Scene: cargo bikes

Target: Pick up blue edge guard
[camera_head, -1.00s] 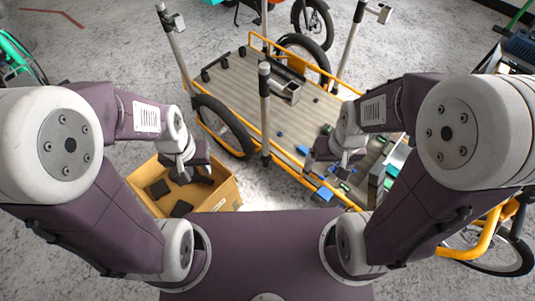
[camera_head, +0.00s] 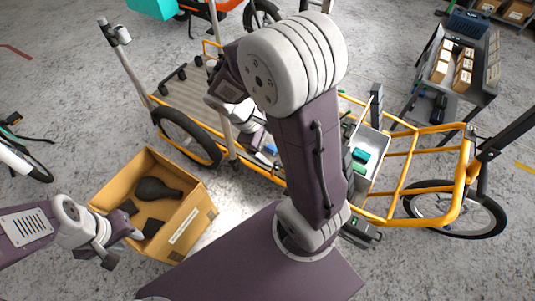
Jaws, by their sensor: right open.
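A small blue piece (camera_head: 270,149), which looks like a blue edge guard, lies on the slatted bed (camera_head: 190,97) of the yellow cargo bike. It is partly covered by my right arm. My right gripper (camera_head: 257,136) is over the bed close to this piece, with its jaws open; the upper arm hides much of it, and I see no object in it. My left gripper (camera_head: 108,254) hangs at the lower left beside the cardboard box, apart from the blue piece; its jaws are too small to read.
The open cardboard box (camera_head: 187,222) holds dark pieces. Green and teal pieces (camera_head: 361,155) lie in a tray on the bike's right side. Upright posts (camera_head: 124,65) rise from the bed. A table with boxes (camera_head: 470,75) stands at the back right.

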